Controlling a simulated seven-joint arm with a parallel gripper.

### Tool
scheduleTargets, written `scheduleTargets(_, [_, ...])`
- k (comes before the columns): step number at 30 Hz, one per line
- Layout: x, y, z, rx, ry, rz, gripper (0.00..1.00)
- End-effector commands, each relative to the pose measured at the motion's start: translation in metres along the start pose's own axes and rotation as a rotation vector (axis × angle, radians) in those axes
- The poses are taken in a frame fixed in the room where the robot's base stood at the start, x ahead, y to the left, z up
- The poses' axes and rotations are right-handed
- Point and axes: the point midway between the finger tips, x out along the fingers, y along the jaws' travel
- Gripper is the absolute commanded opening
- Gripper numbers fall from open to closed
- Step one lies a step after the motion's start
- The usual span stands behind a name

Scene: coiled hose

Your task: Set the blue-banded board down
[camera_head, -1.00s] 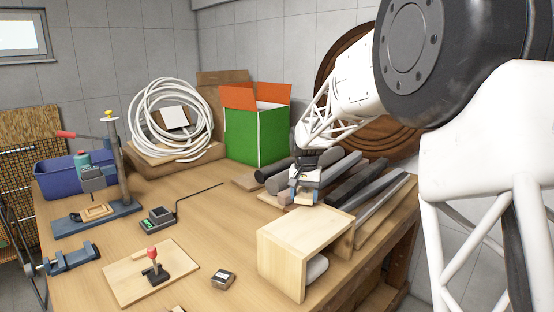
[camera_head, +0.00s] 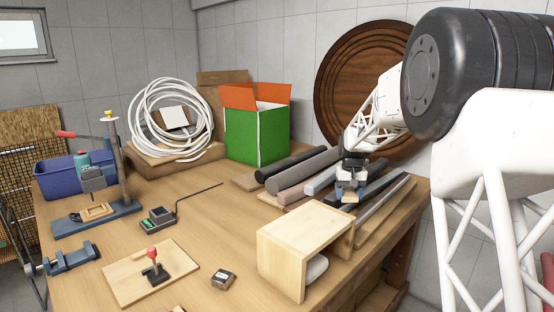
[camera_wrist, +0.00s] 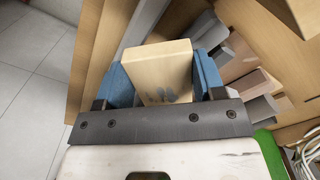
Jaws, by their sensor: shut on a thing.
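My gripper (camera_head: 350,190) is over the right side of the workbench, above several grey and dark bars. It is shut on a light wooden board (camera_wrist: 158,68), which shows between the two blue fingers in the wrist view. The board has small blue-grey blotches near the gripper; I cannot make out a blue band around it. In the head view the board is mostly hidden by the gripper. I cannot tell whether its far end touches anything below.
Several long bars (camera_head: 300,172) lie side by side under and beside my gripper. An open-fronted wooden box (camera_head: 290,233) stands in front. A green box (camera_head: 252,137) with orange flaps and a coiled white hose (camera_head: 138,117) stand behind. The bench (camera_head: 215,210) is clear at its middle.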

Motion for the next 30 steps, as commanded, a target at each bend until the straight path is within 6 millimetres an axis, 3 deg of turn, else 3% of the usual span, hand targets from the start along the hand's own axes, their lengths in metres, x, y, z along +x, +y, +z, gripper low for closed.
scheduleTargets(23, [0.000,0.001,0.000,0.001,0.001,0.000,0.39])
scheduleTargets(30, [0.000,0.014,0.003,0.021,0.003,-0.001,0.39])
